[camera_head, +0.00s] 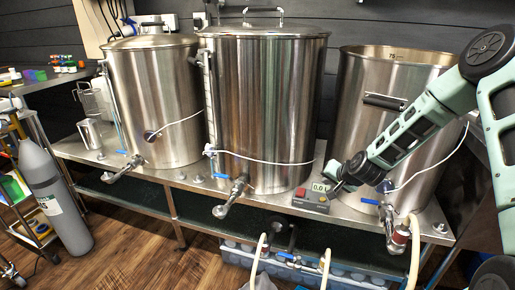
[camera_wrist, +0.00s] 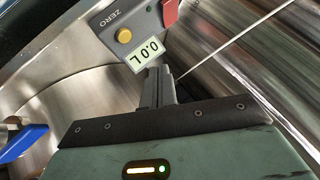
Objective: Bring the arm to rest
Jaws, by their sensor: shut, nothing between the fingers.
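My arm reaches in from the right in the head view, in front of the rightmost kettle. My gripper (camera_head: 335,180) is at a small grey meter box (camera_head: 310,201) with a display reading 0.0 L. In the wrist view my gripper (camera_wrist: 158,75) is shut and empty, with its fingertips close to the display edge of the meter (camera_wrist: 140,35). The meter shows a yellow button, a ZERO label and part of a red button. I cannot tell whether the fingertips touch it.
Three steel kettles, left (camera_head: 155,100), middle (camera_head: 265,110) and right (camera_head: 385,85), stand on a steel bench (camera_head: 185,182) with taps along its front. A blue tap handle (camera_wrist: 22,143) is left in the wrist view. A grey gas cylinder (camera_head: 55,200) stands on the wooden floor.

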